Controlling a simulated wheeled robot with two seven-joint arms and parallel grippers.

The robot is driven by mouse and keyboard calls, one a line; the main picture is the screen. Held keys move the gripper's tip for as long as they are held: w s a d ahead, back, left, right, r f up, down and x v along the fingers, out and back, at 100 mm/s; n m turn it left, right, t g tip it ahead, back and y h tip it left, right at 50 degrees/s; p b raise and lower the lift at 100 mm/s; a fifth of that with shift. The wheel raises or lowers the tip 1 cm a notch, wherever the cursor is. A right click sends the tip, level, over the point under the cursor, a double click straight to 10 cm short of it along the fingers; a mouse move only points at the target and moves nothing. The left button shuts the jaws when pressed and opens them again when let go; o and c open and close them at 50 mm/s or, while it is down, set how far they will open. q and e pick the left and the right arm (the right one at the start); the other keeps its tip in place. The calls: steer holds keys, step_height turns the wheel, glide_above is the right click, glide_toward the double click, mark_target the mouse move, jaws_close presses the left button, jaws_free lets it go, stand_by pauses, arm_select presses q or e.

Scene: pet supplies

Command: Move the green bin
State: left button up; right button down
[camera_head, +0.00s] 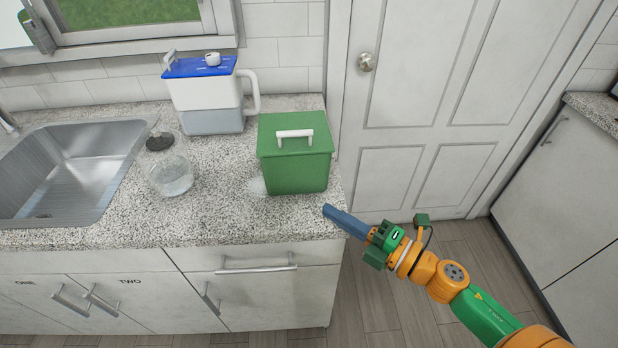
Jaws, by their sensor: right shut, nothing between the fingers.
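The green bin (294,172) is a box with a green lid and a white handle (294,134) on top. It stands upright on the speckled countertop (230,215), near the counter's right end. My right gripper (328,210) is shut and empty. Its fingertips appear just right of and below the bin's lower right corner, near the counter's edge. I see a gap between the fingertips and the bin in the picture. My left gripper is out of view.
A white container with a blue lid (203,68) stands behind the bin to the left. A glass jar (169,172) stands left of the bin, beside the metal sink (80,165). A white door (430,100) is at right.

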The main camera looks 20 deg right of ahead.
mark_target(295, 176)
steer(key=x, duration=0.2)
steer(key=p+x, duration=0.1)
steer(key=x, duration=0.3)
steer(key=shift+w+d+p, duration=0.2)
steer(key=shift+w+p, duration=0.15)
steer(key=shift+w+d+f, duration=0.1)
steer(key=shift+w+d, duration=0.1)
steer(key=shift+w, duration=0.4)
steer(key=shift+w+d+f, duration=0.1)
steer(key=shift+w+d, duration=0.05)
steer(key=shift+w, duration=0.45)
steer(key=shift+w+d, duration=0.15)
steer(key=shift+w, duration=0.35)
